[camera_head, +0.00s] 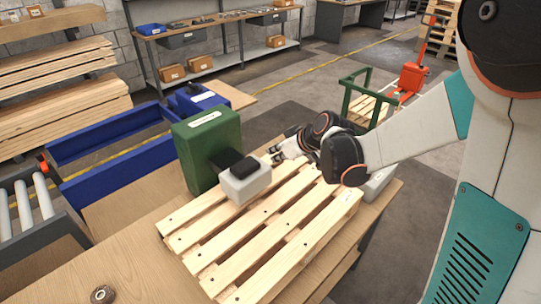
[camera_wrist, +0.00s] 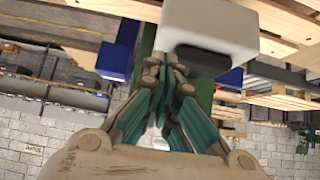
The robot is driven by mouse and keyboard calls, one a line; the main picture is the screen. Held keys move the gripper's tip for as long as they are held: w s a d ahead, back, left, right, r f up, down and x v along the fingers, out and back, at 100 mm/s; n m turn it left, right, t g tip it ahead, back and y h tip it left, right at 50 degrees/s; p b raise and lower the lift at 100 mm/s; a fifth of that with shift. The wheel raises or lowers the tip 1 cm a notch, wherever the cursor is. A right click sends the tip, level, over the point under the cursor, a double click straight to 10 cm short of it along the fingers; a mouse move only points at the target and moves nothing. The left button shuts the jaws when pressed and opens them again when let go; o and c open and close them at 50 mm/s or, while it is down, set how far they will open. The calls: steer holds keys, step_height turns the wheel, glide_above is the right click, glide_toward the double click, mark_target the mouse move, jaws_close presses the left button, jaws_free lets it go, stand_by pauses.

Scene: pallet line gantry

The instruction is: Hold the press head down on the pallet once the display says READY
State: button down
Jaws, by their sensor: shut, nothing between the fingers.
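The press has a green body (camera_head: 209,152) on the bench. Whether the head touches the pallet is hard to tell. My gripper (camera_head: 274,155) is shut and empty, just behind and right of the head. In the wrist view my gripper (camera_wrist: 166,62) points at the green body, with the grey head (camera_wrist: 212,28) close beside it. No READY text is legible; a grey box (camera_head: 378,184) behind the pallet is partly hidden by my arm.
The wooden bench (camera_head: 130,262) has a dark ring-shaped part (camera_head: 103,294) at its near left. Blue rails (camera_head: 115,170) and a roller conveyor (camera_head: 28,208) stand to the left. A green-framed cart (camera_head: 368,98) and an orange pallet truck (camera_head: 412,76) are behind my arm.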

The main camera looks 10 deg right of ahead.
steer(key=p+v, duration=0.1)
steer(key=v, duration=0.3)
steer(key=shift+s+d+r, duration=0.2)
steer(key=shift+r, duration=0.1)
steer(key=s+d+r+m+h+b, duration=0.1)
steer(key=s+d+m+h+b, duration=0.1)
steer(key=s, duration=1)
steer(key=s+d+r+m+h+b, duration=0.1)
steer(key=s+d+m+h+b, duration=0.1)
steer(key=s, duration=1)
steer(key=m+h, duration=0.1)
steer(key=m, duration=0.1)
steer(key=shift+s+r+m+b, duration=0.2)
steer(key=shift+s+m+b, duration=0.1)
steer(key=shift+m, duration=0.1)
